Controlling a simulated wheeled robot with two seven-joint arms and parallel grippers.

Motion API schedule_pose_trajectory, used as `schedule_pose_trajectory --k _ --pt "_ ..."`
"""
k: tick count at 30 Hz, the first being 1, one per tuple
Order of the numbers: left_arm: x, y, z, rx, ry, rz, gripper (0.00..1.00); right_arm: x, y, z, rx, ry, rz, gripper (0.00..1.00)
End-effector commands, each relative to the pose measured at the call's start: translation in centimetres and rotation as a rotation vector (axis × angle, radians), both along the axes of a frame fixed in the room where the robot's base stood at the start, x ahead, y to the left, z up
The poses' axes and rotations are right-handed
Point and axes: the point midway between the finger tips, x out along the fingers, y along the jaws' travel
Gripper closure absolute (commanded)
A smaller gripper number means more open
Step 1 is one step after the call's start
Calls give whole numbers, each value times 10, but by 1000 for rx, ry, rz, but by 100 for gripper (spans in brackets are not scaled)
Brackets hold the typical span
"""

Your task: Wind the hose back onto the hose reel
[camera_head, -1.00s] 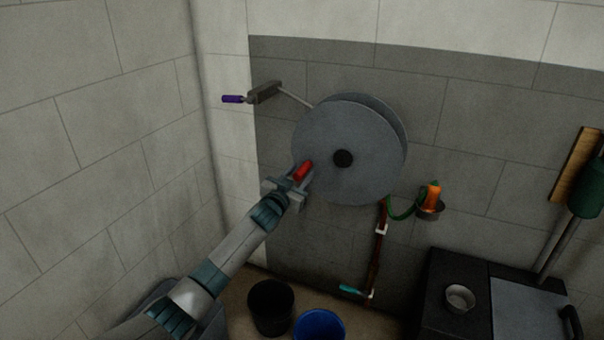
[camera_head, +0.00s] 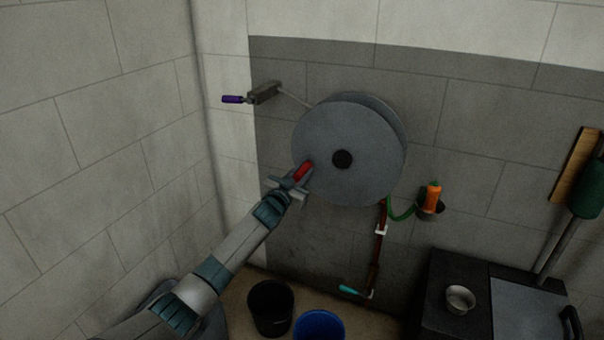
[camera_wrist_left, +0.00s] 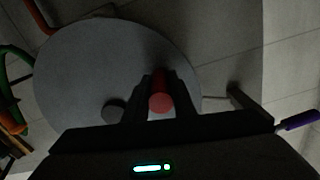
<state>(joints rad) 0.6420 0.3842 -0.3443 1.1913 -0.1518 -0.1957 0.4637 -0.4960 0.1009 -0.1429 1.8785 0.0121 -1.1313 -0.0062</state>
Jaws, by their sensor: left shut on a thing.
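The hose reel (camera_head: 365,140) is a grey double disc on the wall with a dark hub (camera_head: 342,159). Its red crank handle (camera_head: 303,170) sits at the lower left of the front disc. My left gripper (camera_head: 297,181) is shut on the red handle, which also shows between its fingers in the left wrist view (camera_wrist_left: 161,98). A green hose (camera_head: 402,213) hangs in a short loop from below the reel to an orange nozzle (camera_head: 433,195) in a dark cup holder (camera_head: 431,211). The wound hose between the discs is hidden. My right gripper is out of view.
A grey bracket (camera_head: 264,93) with a purple handle (camera_head: 232,99) juts out at the upper left of the reel. A red pipe (camera_head: 376,250) with a teal lever (camera_head: 350,290) runs below. Black (camera_head: 270,306) and blue (camera_head: 319,326) buckets stand on the floor. A dark cabinet (camera_head: 455,325) is at right.

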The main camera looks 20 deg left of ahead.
Motion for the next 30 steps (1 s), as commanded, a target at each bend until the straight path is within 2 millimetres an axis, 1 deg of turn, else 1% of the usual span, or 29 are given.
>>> schedule_pose_trajectory --k 8,14,24,30 --pt "0 -6 -11 -87 4 -1 100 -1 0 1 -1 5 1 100" --pt "-1 -15 -26 -216 9 0 100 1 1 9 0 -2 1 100" --pt "-2 -42 -53 -524 20 -1 100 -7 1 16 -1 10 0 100" --pt "-2 -63 -65 -713 27 1 100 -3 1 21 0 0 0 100"
